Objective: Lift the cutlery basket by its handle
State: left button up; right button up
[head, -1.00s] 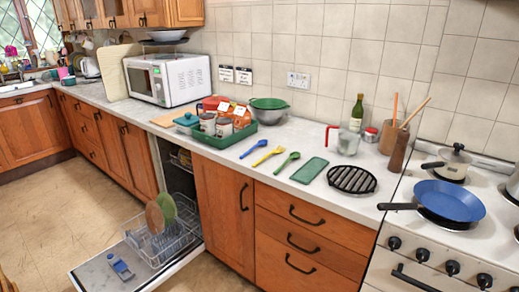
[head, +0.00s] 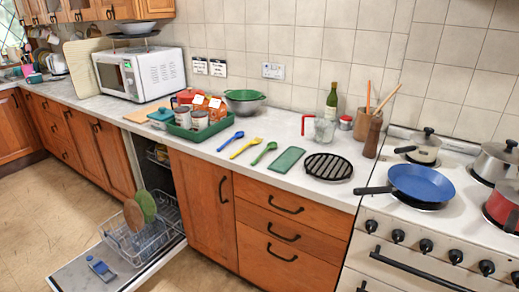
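A small blue and grey object (head: 101,268) lies on the open dishwasher door (head: 72,280) at the lower left. It may be the cutlery basket, but it is too small to tell, and I cannot make out a handle. The wire dish rack (head: 160,232) is pulled out beside it, with a brown plate (head: 133,215) and a green plate (head: 147,206) standing in it. Neither of my grippers is in view.
The dishwasher door juts low over the floor. Tan floor (head: 45,215) lies clear to its left. The worktop holds a green tray (head: 196,133) of jars, utensils and a black grill plate (head: 328,167). A stove with a blue pan (head: 421,184) stands at the right.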

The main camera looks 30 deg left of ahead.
aim_at(149, 235)
jog(key=l+u, duration=0.1)
jog(key=u, duration=1.9)
jog(key=i+j, duration=0.25)
jog(key=i, duration=0.25)
jog(key=i+j+u, duration=0.1)
jog(key=i+j, duration=0.15)
jog(key=i, duration=0.25)
